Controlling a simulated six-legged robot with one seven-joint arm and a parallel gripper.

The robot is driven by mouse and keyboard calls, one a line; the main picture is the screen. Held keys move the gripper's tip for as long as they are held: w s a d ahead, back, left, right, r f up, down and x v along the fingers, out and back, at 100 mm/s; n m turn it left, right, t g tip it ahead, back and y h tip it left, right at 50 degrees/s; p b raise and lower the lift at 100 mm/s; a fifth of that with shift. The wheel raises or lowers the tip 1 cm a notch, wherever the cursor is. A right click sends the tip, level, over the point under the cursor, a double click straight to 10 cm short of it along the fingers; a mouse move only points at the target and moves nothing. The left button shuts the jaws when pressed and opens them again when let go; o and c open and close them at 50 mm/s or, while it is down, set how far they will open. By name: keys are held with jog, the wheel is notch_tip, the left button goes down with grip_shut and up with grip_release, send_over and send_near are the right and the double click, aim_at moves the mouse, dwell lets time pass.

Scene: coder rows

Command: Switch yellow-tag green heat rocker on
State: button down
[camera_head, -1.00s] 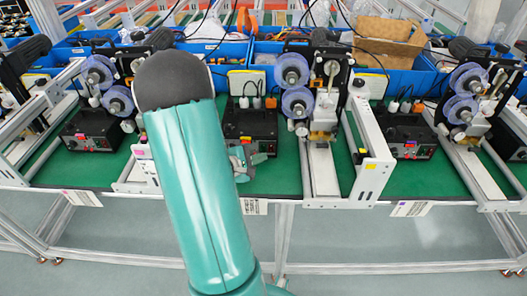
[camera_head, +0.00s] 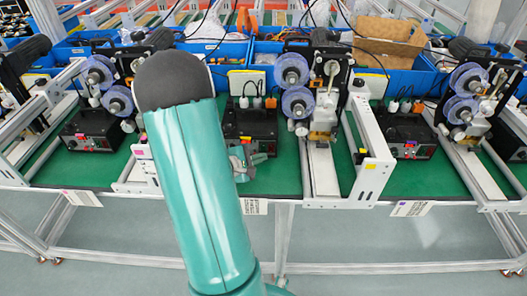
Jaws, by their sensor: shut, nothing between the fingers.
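A yellow tag (camera_head: 361,152) sits on the white side frame to the right of the middle coder (camera_head: 318,100). A black control box (camera_head: 252,122) stands left of that coder on the green bench top. My gripper (camera_head: 250,161) is shut and empty at the lower front of this box, partly behind my teal arm. The arm and gripper hide much of the box's front panel. I cannot make out the green heat rocker or its position. I cannot tell whether my gripper touches the panel.
Another black control box (camera_head: 92,132) stands at the left and one (camera_head: 410,132) at the right, each near a coder with blue reels. The white side frame (camera_head: 371,180) stands right of my gripper. Blue bins (camera_head: 270,53) line the back.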

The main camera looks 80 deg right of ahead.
jog(key=shift+d, duration=0.15)
jog(key=shift+w+d, duration=0.15)
jog(key=shift+d, duration=0.15)
jog(key=shift+d+f, duration=0.1)
jog(key=shift+d, duration=0.2)
dwell(0.7)
jog(key=shift+a, duration=0.15)
jog(key=shift+a, duration=0.6)
jog(key=shift+s+a+r, duration=0.15)
jog(key=shift+s+a, duration=0.05)
jog(key=shift+a, duration=0.6)
jog(key=shift+s+a+r, duration=0.2)
jog(key=shift+s+a, duration=0.05)
jog(key=shift+a, duration=0.55)
jog(key=shift+s+a+r, duration=0.15)
jog(key=shift+s+a, duration=0.05)
jog(key=shift+a, duration=0.6)
